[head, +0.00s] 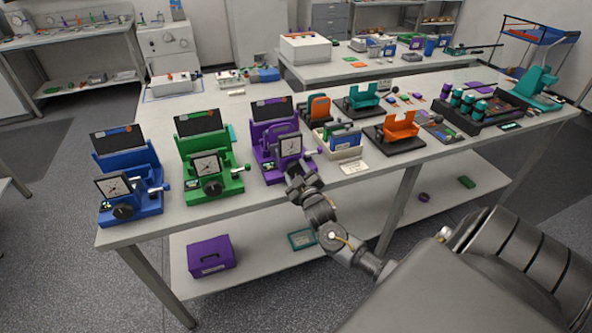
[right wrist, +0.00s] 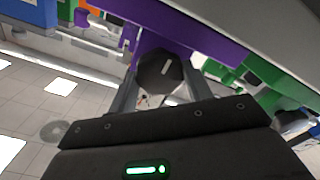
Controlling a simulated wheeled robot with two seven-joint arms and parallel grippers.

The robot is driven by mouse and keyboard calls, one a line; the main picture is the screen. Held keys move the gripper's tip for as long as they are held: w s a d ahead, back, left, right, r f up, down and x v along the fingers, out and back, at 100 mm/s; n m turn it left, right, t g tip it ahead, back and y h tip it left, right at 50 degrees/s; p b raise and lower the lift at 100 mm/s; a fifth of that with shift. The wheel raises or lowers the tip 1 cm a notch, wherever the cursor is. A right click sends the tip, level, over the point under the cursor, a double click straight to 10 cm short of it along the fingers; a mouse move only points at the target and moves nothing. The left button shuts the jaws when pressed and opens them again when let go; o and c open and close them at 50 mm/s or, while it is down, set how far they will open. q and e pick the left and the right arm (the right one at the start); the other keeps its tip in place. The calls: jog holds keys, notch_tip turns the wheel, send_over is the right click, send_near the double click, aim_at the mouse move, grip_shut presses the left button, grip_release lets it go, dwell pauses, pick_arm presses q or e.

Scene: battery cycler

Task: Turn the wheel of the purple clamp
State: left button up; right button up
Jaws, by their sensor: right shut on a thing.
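The purple clamp (head: 262,137) stands on the bench at the right end of a row of three clamps, with a dark panel at its back and a white dial (head: 291,145) in front. Its black wheel (right wrist: 162,72) shows in the right wrist view, with a white mark on its face. My right gripper (head: 296,174) reaches up to the front of the purple clamp and is shut on the wheel, one finger on each side. In the head view the gripper hides the wheel. My left gripper is not in view.
A green clamp (head: 210,158) and a blue clamp (head: 128,178) stand to the left. A white tray (head: 343,154) with upright cases and an orange stand (head: 400,128) are to the right. The bench's front edge runs just below the clamps.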

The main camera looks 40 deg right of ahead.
dwell(0.3)
jog(key=o, duration=1)
jog(key=shift+c, duration=0.2)
jog(key=b+v, duration=0.2)
jog(key=v, duration=0.8)
jog(key=shift+s, duration=0.35)
jog(key=shift+a, duration=0.15)
